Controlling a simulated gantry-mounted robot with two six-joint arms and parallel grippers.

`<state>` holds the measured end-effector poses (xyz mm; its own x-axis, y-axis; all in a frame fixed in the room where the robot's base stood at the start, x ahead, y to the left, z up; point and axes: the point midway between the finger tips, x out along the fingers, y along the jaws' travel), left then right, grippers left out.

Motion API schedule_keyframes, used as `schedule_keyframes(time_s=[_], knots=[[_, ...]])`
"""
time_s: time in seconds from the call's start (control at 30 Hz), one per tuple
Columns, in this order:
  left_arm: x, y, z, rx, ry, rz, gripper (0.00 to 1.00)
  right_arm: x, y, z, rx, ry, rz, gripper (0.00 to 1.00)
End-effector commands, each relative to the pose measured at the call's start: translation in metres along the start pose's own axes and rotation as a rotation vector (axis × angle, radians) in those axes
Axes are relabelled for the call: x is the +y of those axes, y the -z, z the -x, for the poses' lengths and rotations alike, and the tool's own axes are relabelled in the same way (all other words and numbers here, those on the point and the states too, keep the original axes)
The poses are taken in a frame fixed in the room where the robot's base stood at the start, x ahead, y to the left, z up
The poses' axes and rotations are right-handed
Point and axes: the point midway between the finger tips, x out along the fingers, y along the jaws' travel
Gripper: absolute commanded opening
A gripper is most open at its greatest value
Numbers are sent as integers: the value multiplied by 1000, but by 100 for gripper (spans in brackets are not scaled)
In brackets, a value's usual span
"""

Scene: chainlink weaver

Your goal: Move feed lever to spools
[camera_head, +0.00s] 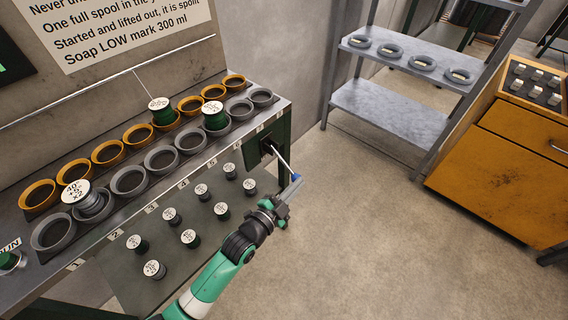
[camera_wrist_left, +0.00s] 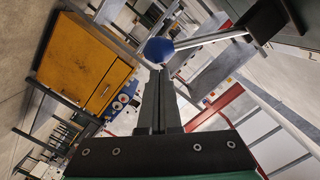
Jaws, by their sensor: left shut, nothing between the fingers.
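The feed lever (camera_head: 283,160) is a thin pale rod with a blue knob (camera_head: 296,177), coming out of a dark box (camera_head: 263,143) at the bench's right end. It slants down to the right in the head view. My left gripper (camera_head: 293,188) is shut and empty, its fingertips close by the knob. In the left wrist view the blue knob (camera_wrist_left: 158,50) shows just beyond the tips of the shut fingers (camera_wrist_left: 158,75); I cannot tell whether they touch. Green spools (camera_head: 160,110) and a grey spool (camera_head: 76,191) sit on the bench rings. My right gripper is not in view.
The bench (camera_head: 20,245) holds rows of orange and grey rings. Several small labelled spools (camera_head: 189,237) stand on the lower shelf. A metal rack (camera_head: 395,110) and an orange cabinet (camera_head: 510,165) stand at the right. The floor (camera_head: 400,250) between is clear.

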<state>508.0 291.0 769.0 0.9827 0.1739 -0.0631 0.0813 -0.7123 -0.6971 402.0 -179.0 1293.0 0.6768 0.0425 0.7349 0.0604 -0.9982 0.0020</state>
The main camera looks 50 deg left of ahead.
Motion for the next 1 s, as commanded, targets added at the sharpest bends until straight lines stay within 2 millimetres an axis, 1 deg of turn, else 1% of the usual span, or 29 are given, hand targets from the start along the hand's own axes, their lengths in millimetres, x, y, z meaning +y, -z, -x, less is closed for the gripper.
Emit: schedule_keyframes(time_s=[0.03,0.1,0.2,0.27,0.3,0.4,0.5,0.6,0.73,1.0], knots=[[-5,8,2,-1,0,-1,0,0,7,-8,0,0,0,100],[-10,16,4,-3,2,-1,0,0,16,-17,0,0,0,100],[-16,34,10,-6,7,-3,0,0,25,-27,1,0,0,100],[-13,29,29,-13,4,-1,0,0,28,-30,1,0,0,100],[-13,29,41,-12,4,0,0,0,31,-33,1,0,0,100],[-12,28,67,-11,4,-1,0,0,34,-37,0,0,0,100],[-11,27,88,-10,5,0,0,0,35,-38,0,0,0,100],[-10,26,101,-9,7,0,0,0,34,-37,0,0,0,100],[-10,26,109,-9,8,1,0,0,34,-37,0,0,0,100],[-10,26,109,-8,8,1,0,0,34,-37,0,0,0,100]])
